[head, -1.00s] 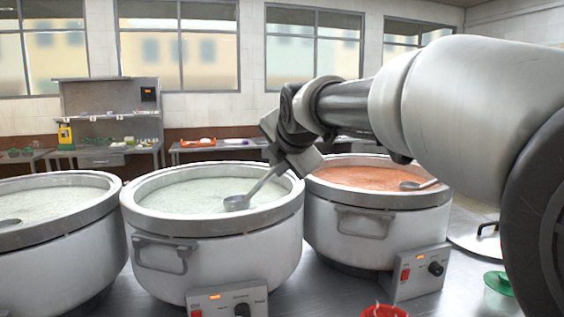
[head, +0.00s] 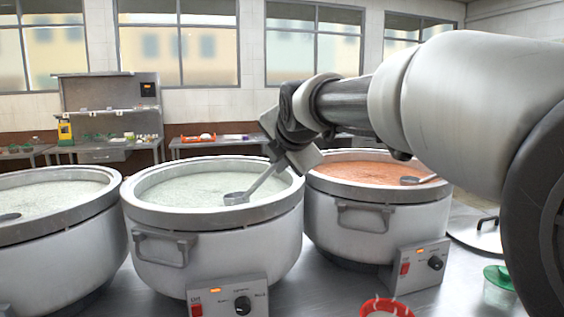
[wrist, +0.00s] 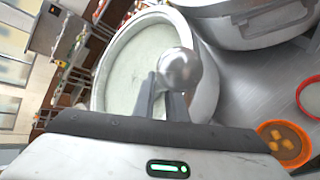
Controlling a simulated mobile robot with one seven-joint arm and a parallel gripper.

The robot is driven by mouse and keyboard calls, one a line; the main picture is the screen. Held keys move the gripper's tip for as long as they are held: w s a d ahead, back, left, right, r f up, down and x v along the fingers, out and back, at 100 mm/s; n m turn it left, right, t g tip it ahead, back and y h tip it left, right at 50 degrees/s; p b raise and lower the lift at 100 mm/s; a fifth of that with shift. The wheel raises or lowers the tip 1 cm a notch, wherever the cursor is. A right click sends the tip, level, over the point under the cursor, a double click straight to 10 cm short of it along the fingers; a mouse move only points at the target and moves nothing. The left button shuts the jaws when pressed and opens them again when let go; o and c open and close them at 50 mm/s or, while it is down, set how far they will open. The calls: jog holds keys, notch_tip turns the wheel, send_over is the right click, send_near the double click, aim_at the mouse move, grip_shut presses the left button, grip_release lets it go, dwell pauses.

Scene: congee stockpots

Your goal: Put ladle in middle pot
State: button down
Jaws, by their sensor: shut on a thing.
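The middle pot (head: 212,245) is a large white pot with a grey rim, full of pale congee. My gripper (head: 281,165) is shut on the handle of a grey metal ladle (head: 240,197), above the right side of this pot. The ladle tilts down to the left, its bowl inside the rim outline, at or just above the congee; I cannot tell if it touches. In the wrist view, the ladle's round bowl (wrist: 180,68) shows just beyond my fingers (wrist: 162,103), with the pot's rim (wrist: 208,90) around and behind it.
A left pot (head: 60,255) of pale congee and a right pot (head: 350,222) of orange congee flank the middle one, each with a ladle in it. A red bowl (head: 388,306), a green bowl (head: 497,277) and a lid (head: 475,232) lie on the counter at front right.

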jog(key=shift+f, duration=0.2)
jog(key=c, duration=1.7)
grip_release()
jog(key=p+v, duration=0.2)
jog(key=v, duration=1.5)
jog(key=shift+s+d+r, duration=0.15)
